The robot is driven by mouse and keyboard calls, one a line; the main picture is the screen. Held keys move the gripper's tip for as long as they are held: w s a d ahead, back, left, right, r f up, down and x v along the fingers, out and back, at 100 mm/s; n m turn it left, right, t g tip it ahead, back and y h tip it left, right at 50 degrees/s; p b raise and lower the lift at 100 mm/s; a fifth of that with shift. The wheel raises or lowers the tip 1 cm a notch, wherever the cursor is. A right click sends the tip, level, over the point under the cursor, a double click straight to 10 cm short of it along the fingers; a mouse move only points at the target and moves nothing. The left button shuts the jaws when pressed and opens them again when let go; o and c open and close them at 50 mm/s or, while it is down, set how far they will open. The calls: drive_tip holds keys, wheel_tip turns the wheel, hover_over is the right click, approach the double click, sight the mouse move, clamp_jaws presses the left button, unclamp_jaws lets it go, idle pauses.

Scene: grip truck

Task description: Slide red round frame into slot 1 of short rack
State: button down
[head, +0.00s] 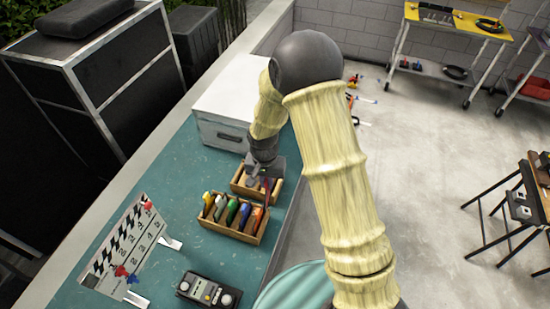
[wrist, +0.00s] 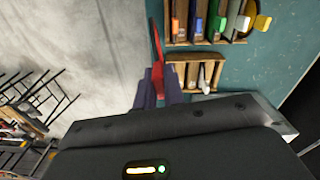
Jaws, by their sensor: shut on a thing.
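My gripper (wrist: 156,88) is shut on the red frame (wrist: 157,45), which shows as a narrow red strip, nearly edge-on, in the wrist view. In the head view my gripper (head: 264,172) is over the right part of the short wooden rack (head: 236,184), and a sliver of the red frame (head: 268,184) shows below it. In the wrist view the short rack (wrist: 172,76) lies just right of the fingers, with a pale thing in one of its slots. The frame appears beside the rack; I cannot tell its height above it.
A longer wooden rack (head: 228,231) holds several coloured frames, close in front of the short rack. A white box (head: 228,105) stands behind. A clapperboard (head: 125,247) and a dark device with knobs (head: 208,290) are on the teal table (head: 185,190). The table's right edge is close.

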drive_tip(key=d+f+n+b, duration=0.1)
drive_tip(key=d+f+b, duration=0.4)
drive_tip(key=f, duration=0.3)
drive_tip(key=d+f+b, duration=0.4)
drive_tip(key=f+b, duration=0.2)
drive_tip(key=f, duration=0.3)
drive_tip(key=d+f+n+b, duration=0.1)
drive_tip(key=d+f+b, duration=0.4)
drive_tip(key=f, duration=0.4)
drive_tip(key=shift+w+d+f+n+b, duration=0.2)
drive_tip(key=shift+w+d+n+b, duration=0.15)
drive_tip(key=shift+b, duration=0.1)
drive_tip(key=shift+s, duration=0.15)
